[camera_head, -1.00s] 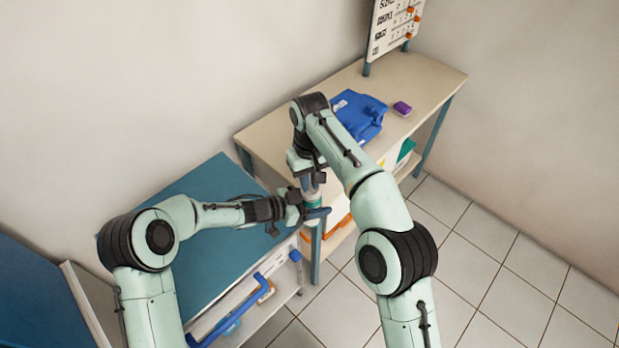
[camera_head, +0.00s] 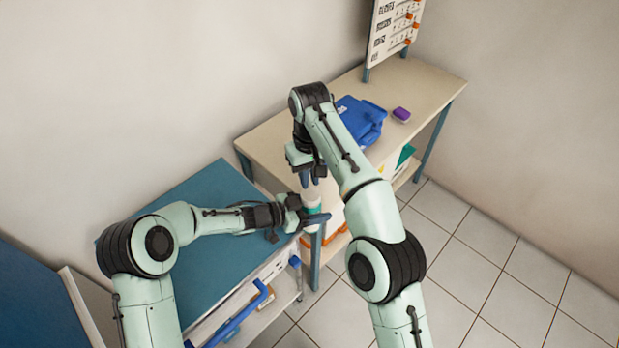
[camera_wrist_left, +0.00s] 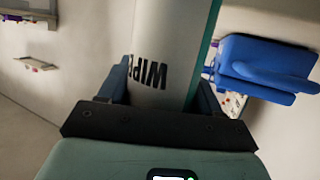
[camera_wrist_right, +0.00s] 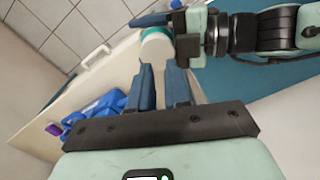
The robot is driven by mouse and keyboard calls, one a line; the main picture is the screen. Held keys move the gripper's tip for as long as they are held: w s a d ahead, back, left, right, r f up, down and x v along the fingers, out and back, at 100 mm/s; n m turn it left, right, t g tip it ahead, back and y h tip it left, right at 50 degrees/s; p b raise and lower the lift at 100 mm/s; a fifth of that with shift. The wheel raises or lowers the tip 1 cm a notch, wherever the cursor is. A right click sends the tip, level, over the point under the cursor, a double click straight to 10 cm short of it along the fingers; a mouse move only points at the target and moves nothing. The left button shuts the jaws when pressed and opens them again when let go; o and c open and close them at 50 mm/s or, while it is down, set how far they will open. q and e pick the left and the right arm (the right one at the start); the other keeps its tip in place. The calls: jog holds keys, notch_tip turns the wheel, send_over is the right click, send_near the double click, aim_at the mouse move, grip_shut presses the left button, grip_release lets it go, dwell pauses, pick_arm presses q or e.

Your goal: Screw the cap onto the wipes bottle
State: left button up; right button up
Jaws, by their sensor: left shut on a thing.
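The wipes bottle (camera_head: 312,199) is white with a teal band and stands about upright over the gap beside the two tables. My left gripper (camera_head: 311,219) is shut on its body; the left wrist view shows the lettered white side (camera_wrist_left: 160,68) between the fingers. My right gripper (camera_head: 311,181) is just above the bottle top, fingers pointing down. In the right wrist view its fingers (camera_wrist_right: 162,75) are apart with nothing between them, and the bottle's pale round top (camera_wrist_right: 156,42) lies beyond the tips. I cannot clearly make out the cap as a separate piece.
A beige table (camera_head: 427,82) holds a blue case (camera_head: 361,120) and a purple block (camera_head: 401,114). A sign board (camera_head: 391,30) stands at its back. A teal-topped table (camera_head: 190,205) lies under my left arm. Tiled floor is clear at the right.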

aim_at(311, 194)
jog(key=o, duration=0.8)
jog(key=shift+o, duration=1.3)
jog(key=shift+n, duration=0.5)
jog(key=n, duration=0.5)
jog(key=shift+w+r, duration=0.1)
jog(key=shift+r, duration=0.15)
jog(key=n, duration=0.6)
jog(key=shift+d+r+n, duration=0.1)
jog(key=shift+r+n, duration=0.15)
jog(key=shift+n, duration=0.15)
jog(key=n, duration=0.4)
jog(key=shift+r, duration=0.15)
jog(key=n, duration=0.5)
jog(key=shift+w+r+n, duration=0.1)
jog(key=shift+r+n, duration=0.1)
jog(key=shift+n, duration=0.2)
jog(key=shift+f, duration=4)
